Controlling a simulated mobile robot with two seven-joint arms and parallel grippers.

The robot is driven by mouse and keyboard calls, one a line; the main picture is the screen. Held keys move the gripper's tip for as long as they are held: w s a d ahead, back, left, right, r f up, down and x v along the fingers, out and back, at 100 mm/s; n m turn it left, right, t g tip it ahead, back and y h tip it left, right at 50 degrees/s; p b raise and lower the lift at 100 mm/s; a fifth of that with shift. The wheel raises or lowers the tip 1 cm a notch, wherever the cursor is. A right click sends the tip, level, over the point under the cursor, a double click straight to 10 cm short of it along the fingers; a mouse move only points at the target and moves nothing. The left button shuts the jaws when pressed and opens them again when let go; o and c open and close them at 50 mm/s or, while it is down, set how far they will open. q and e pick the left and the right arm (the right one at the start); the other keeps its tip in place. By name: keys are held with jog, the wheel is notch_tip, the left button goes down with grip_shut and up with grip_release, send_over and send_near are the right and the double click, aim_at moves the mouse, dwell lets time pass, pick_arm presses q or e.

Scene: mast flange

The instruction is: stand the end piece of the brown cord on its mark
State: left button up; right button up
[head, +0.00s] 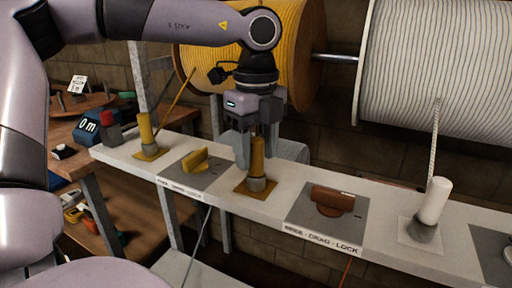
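The ochre-brown end piece (257,158) stands upright, its grey foot (257,184) over the brown square mark (241,187) on the pale beam. My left gripper (257,150) is above it, pointing down, with a finger on either side of its upper part. I cannot tell whether the fingers touch it. No cord shows clearly at this piece; the gripper covers its top. My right gripper is not in view.
A yellow end piece (145,128) with its cord and a white end piece (434,199) with its cord stand on the beam (285,208). A yellow lever (195,160) and a brown lever (332,199) sit between. Yellow (295,40) and white (440,70) drums are behind.

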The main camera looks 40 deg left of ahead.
pick_arm(q)
jog(key=shift+r, duration=0.1)
jog(key=shift+r, duration=0.35)
notch_tip(320, 180, up, 11)
jog(key=shift+f+p, duration=0.2)
jog(key=shift+p, duration=0.8)
jog(key=shift+r, duration=0.45)
jog(key=shift+f, duration=0.1)
